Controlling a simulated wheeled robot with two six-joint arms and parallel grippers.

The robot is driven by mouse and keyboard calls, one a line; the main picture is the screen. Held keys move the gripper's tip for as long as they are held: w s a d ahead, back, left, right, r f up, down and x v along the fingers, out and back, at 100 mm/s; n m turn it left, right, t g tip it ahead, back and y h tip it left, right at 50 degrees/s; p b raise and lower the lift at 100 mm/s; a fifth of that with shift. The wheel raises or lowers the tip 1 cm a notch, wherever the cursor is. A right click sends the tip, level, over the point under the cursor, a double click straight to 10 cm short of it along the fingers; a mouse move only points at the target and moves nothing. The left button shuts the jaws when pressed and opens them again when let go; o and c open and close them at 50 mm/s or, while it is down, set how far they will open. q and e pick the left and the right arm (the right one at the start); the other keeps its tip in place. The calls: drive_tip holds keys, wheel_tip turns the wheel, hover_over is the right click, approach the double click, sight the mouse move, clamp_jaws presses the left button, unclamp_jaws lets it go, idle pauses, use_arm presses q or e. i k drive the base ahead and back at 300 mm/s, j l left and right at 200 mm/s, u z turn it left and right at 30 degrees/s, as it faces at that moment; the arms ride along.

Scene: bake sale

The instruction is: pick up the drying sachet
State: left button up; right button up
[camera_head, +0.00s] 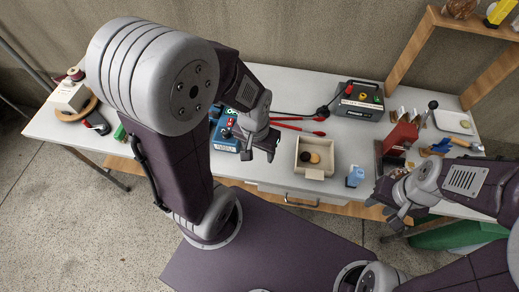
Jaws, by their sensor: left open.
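I cannot make out a drying sachet for sure in the head view. My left gripper (262,148) is over the middle of the white table, left of a small open wooden box (328,152). It is open, and I see nothing between its fingers. The box holds a dark round piece (305,157) and an orange round piece (315,158). My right gripper (388,208) is at the table's front edge on the right; its jaw state is unclear. My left arm hides part of the table.
A blue device (222,138) is left of my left gripper. A grey-green box (360,101), red-handled tool (300,128) and blue bottle (355,177) surround the wooden box. A red block (401,136), white tray (453,122) and wooden shelf (412,45) are at right.

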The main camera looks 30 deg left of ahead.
sight(413, 114)
drive_tip(key=l+u, duration=0.4)
drive_tip(key=l, duration=0.15)
drive_tip(key=l+u, duration=0.35)
drive_tip(key=l, duration=0.25)
